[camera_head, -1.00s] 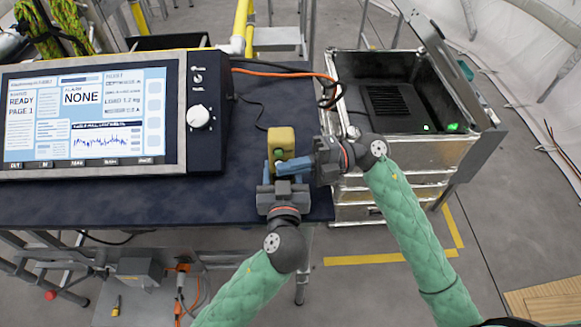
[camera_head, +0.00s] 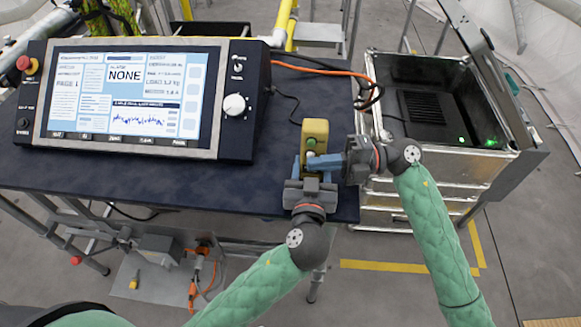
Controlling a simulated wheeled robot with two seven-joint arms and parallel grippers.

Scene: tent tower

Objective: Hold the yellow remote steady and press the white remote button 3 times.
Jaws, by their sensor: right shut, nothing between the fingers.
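The yellow remote (camera_head: 316,132) stands upright near the table's front right edge, with a green button on its face. A small pale spot, apparently the white button (camera_head: 310,155), shows below the green one. My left gripper (camera_head: 308,172) comes from below, its blue fingers around the remote's lower part; its right finger is mostly hidden behind my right gripper. My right gripper (camera_head: 312,162) is shut and empty. It comes from the right, its blue fingertips across the remote's lower face, just below the pale spot. I cannot tell whether they touch the button.
A console (camera_head: 245,90) with a lit screen and white knob fills the left of the dark table (camera_head: 130,190). An open metal case (camera_head: 440,155) stands right of the table, near my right arm. An orange cable (camera_head: 325,69) runs behind the remote.

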